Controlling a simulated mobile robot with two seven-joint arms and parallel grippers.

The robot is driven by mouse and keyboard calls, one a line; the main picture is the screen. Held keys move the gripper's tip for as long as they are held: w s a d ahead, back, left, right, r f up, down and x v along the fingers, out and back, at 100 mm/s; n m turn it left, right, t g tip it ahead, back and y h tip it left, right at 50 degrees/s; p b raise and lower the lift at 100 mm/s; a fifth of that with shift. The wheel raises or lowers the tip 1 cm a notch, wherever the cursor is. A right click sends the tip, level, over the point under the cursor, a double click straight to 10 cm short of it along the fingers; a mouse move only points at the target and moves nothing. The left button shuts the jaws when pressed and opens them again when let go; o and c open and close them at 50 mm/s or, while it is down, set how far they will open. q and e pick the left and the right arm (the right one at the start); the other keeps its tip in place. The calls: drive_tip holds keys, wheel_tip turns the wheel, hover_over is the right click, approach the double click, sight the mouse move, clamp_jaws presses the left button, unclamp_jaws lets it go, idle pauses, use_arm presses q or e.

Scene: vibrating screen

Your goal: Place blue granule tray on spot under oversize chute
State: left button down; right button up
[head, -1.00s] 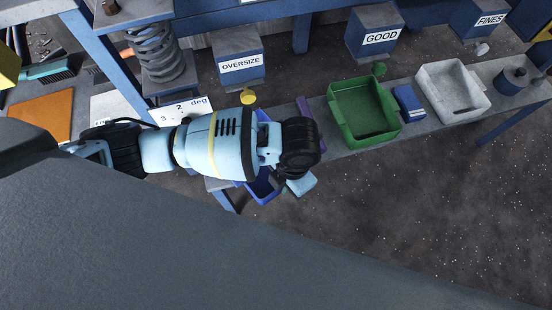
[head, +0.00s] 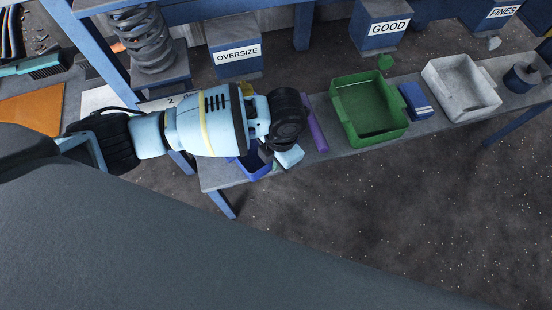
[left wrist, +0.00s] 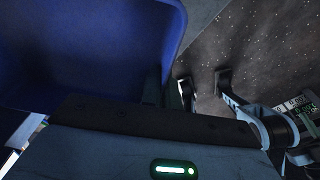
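The blue granule tray (head: 256,168) shows partly below my left wrist in the head view, over the near left end of the bench. It fills the upper left of the left wrist view (left wrist: 75,55). My left gripper (head: 266,155) is shut on the tray's wall; its fingertips are mostly hidden. The oversize chute (head: 235,57) stands behind my left arm, its yellow outlet mostly covered. The spot below it is hidden by the arm. My right gripper (left wrist: 204,89) appears in the left wrist view with its dark fingers apart and nothing visible between them.
The bench (head: 216,176) also carries a purple bar (head: 315,126), a green tray (head: 343,120), a small blue block (head: 414,100) and a pale grey tray (head: 490,104). A GOOD chute (head: 382,27) stands behind the green tray. A coil spring (head: 150,40) stands at the left.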

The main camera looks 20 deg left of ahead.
use_arm(q)
drive_tip(key=shift+r, duration=0.15)
drive_tip(key=shift+f, duration=0.2)
drive_tip(key=c, duration=1.7)
unclamp_jaws()
use_arm(e)
drive_tip(key=shift+s, duration=0.4)
use_arm(q)
drive_tip(key=shift+r, duration=0.1)
use_arm(e)
drive_tip(key=shift+w, duration=0.1)
use_arm(q)
drive_tip(key=shift+r, duration=0.35)
drive_tip(key=r+p, duration=0.1)
drive_tip(key=r, duration=0.2)
drive_tip(key=r+p, duration=0.1)
drive_tip(key=r, duration=0.2)
drive_tip(key=w+r+p, duration=0.1)
drive_tip(key=r, duration=0.3)
drive_tip(key=shift+w+d+r+p, duration=0.1)
drive_tip(key=shift+d+p, duration=0.3)
drive_tip(key=shift+r, duration=0.6)
use_arm(e)
drive_tip(key=shift+w+a+r, duration=0.1)
drive_tip(key=shift+w+r, duration=0.1)
drive_tip(key=shift+r, duration=0.9)
drive_tip(key=shift+w+r, duration=0.2)
drive_tip(key=shift+r, duration=0.85)
